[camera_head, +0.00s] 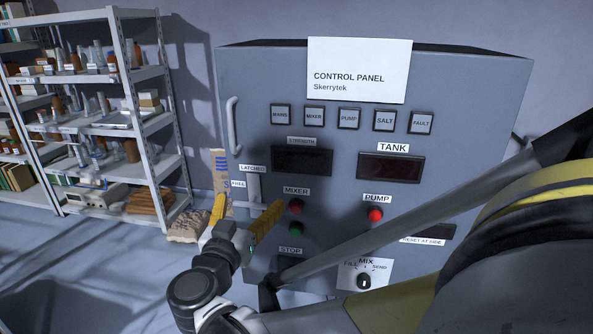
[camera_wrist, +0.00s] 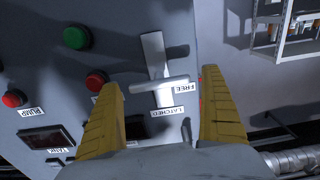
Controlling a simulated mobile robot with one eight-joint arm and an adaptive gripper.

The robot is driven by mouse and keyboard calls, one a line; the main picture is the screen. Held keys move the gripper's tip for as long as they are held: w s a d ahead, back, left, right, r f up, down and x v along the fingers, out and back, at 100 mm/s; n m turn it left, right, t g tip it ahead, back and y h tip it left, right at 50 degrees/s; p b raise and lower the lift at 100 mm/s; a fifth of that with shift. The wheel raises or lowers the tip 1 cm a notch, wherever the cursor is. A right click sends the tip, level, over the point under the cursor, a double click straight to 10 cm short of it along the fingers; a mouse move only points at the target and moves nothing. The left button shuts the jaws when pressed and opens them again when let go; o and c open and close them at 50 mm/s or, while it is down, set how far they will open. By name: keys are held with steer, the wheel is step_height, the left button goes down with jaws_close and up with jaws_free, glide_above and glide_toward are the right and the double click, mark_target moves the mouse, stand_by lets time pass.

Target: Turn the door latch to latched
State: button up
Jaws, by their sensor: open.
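The door latch (camera_head: 254,190) is a light grey lever on an upright plate at the left of the grey control panel. In the wrist view the latch (camera_wrist: 158,88) lies crosswise, with one end beside the FREE label (camera_wrist: 186,88). The LATCHED label (camera_wrist: 168,112) sits off to the lever's side, away from its end; in the head view the LATCHED label (camera_head: 252,168) is above the FREE label (camera_head: 238,184). My gripper (camera_head: 249,200) has yellow fingers, open and empty. In the wrist view my gripper (camera_wrist: 160,77) straddles the lever; contact cannot be told.
The red mixer button (camera_head: 295,206) and green button (camera_head: 296,229) are close to my right finger. A door handle (camera_head: 233,125) is above the latch. A sack (camera_head: 188,226) lies on the floor beside the panel. Metal shelves (camera_head: 110,125) stand at the left.

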steer(key=c, duration=1.2)
steer(key=shift+n, duration=0.3)
steer(key=n, duration=0.8)
steer(key=shift+a+f, duration=0.1)
steer(key=n, duration=0.9)
steer(key=shift+f, duration=0.1)
steer(key=shift+n, duration=0.3)
